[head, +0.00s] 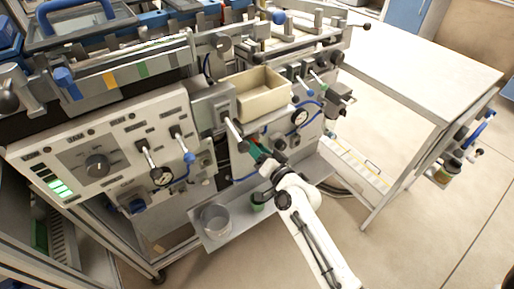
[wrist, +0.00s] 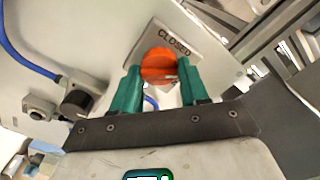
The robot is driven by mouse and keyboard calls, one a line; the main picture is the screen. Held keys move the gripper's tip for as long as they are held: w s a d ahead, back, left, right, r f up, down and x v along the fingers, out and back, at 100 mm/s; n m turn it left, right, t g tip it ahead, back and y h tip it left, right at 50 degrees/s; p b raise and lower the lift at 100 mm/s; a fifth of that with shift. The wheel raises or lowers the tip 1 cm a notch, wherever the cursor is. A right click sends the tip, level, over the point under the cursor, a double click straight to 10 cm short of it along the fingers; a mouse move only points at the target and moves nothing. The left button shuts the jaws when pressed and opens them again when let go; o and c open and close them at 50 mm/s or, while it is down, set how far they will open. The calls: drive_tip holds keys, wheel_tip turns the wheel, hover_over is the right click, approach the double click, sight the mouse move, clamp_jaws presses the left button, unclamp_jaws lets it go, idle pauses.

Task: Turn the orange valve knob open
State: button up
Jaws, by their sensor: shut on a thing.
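The orange valve knob (wrist: 158,64) shows in the wrist view, mounted on a panel below a plate (wrist: 181,38) that reads "CLOSED". My gripper (wrist: 160,79) has two green fingers, one on each side of the knob, and is shut on it. In the head view my white arm reaches in from the lower right, and my gripper (head: 258,151) is at the lower front panel of the machine.
A blue hose (wrist: 25,58) and a dark round fitting (wrist: 76,99) are left of my gripper. A metal shelf (head: 225,236) with a grey pot (head: 215,219) and a green cup (head: 257,202) sits below my arm.

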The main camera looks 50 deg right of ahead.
drive_tip(key=shift+d+f+m+p, duration=0.1)
drive_tip(key=shift+m+p, duration=0.55)
drive_tip(key=shift+m, duration=2.85)
drive_tip(key=o, duration=1)
drive_tip(key=shift+o, duration=0.2)
drive_tip(key=shift+s, duration=0.15)
